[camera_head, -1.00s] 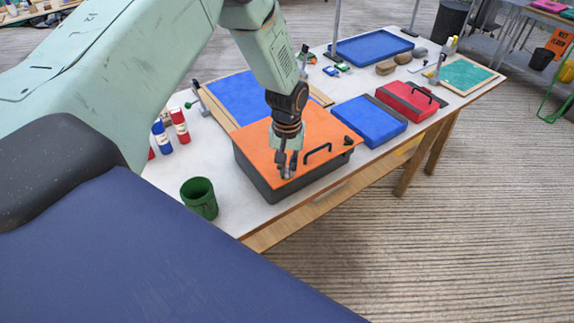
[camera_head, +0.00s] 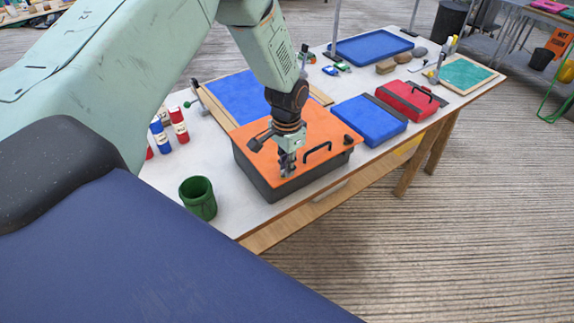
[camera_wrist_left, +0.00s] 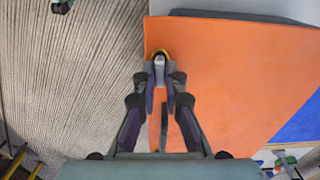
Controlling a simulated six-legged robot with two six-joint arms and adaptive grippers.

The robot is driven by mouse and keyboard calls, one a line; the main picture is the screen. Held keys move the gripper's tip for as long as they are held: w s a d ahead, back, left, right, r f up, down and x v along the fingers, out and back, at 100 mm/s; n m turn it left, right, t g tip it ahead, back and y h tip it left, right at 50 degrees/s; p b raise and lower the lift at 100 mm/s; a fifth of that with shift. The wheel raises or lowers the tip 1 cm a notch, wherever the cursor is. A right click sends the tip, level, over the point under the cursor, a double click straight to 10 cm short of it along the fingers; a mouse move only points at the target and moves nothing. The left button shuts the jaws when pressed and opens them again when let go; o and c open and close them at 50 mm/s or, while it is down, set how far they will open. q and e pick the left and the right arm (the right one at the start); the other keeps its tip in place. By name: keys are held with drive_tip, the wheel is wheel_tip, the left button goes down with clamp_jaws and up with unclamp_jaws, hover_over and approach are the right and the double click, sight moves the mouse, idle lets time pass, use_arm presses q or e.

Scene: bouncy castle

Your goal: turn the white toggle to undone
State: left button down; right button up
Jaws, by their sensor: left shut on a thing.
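A dark grey box (camera_head: 300,186) with an orange lid (camera_head: 325,130) stands near the table's front edge. My left gripper (camera_head: 287,172) points down at the lid's front part, left of a black handle (camera_head: 317,151). In the left wrist view its fingers (camera_wrist_left: 160,82) are closed around a small pale piece, the white toggle (camera_wrist_left: 159,66), at the edge of the orange lid (camera_wrist_left: 235,75). A yellowish rim shows just beyond it. The fingers hide most of the toggle, so its exact angle is unclear. In the head view it is hidden. My right gripper is not in view.
A green cup (camera_head: 198,199) stands left of the box. Red and blue bottles (camera_head: 168,135) stand behind the cup. A blue case (camera_head: 369,121) and a red case (camera_head: 411,99) lie to the right. Open floor lies in front of the table (camera_head: 262,236).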

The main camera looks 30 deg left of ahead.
use_arm(q)
drive_tip(key=shift+s+f+m, duration=0.1)
drive_tip(key=shift+s+m, duration=0.1)
drive_tip(key=shift+m, duration=0.1)
idle(0.4)
drive_tip(key=c, duration=1.4)
unclamp_jaws()
drive_tip(key=shift+w, duration=0.1)
wheel_tip(320, 180, up, 12)
drive_tip(key=shift+r, duration=0.1)
